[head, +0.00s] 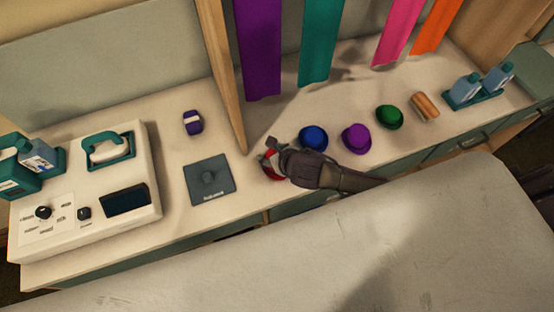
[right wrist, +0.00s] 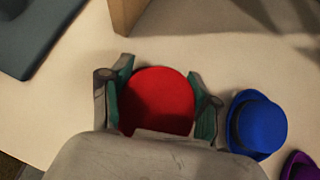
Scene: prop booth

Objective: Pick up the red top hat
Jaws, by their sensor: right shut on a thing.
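The red top hat (right wrist: 158,98) is between the two fingers of my right gripper (right wrist: 160,98) in the right wrist view, with the green inner pads against its sides. In the head view only a red edge of the hat (head: 267,166) shows, because my right gripper (head: 272,158) covers most of it. My right gripper is shut on the hat, at the counter just right of the wooden divider. I cannot tell whether the hat is touching the counter. My left gripper is in neither view.
A blue hat (head: 313,138) stands close to the right of my gripper, then a purple hat (head: 356,139) and a green hat (head: 389,117). The wooden divider (head: 222,75) and a dark square pad (head: 209,180) are on the left. Coloured cloths hang behind.

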